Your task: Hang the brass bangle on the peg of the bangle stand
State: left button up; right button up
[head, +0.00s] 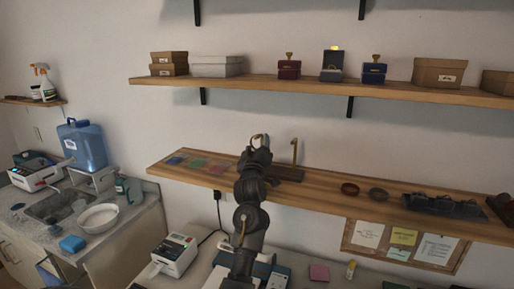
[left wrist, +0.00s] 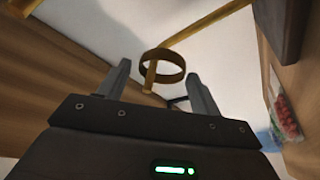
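The brass bangle (left wrist: 175,78) is a thin ring between and just beyond my left fingertips in the left wrist view. In the head view, the bangle (head: 258,137) shows at the tip of my left gripper (head: 258,146). The bangle stand has a dark base (head: 288,174) and an upright brass post (head: 294,152), right of the gripper. In the left wrist view, the brass peg (left wrist: 150,76) crosses the ring and seems to run through it. The fingers of my left gripper (left wrist: 160,82) stand apart, with a gap beside the ring. My right gripper is out of view.
The lower shelf (head: 335,200) carries coloured squares (head: 198,163) left of the gripper and small bowls (head: 350,189) and a dark tray (head: 443,205) to the right. The upper shelf (head: 230,84) holds boxes. A printer-like device (head: 175,256) stands below.

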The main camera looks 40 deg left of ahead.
pick_arm(q)
jog(key=shift+o, duration=0.9)
jog(key=b+v, duration=0.4)
jog(key=v, duration=0.6)
jog(key=shift+d, duration=0.1)
jog(key=shift+s+d+f, duration=0.1)
jog(key=shift+s+d, duration=0.05)
jog(key=shift+s, duration=0.2)
jog(key=shift+w, duration=0.1)
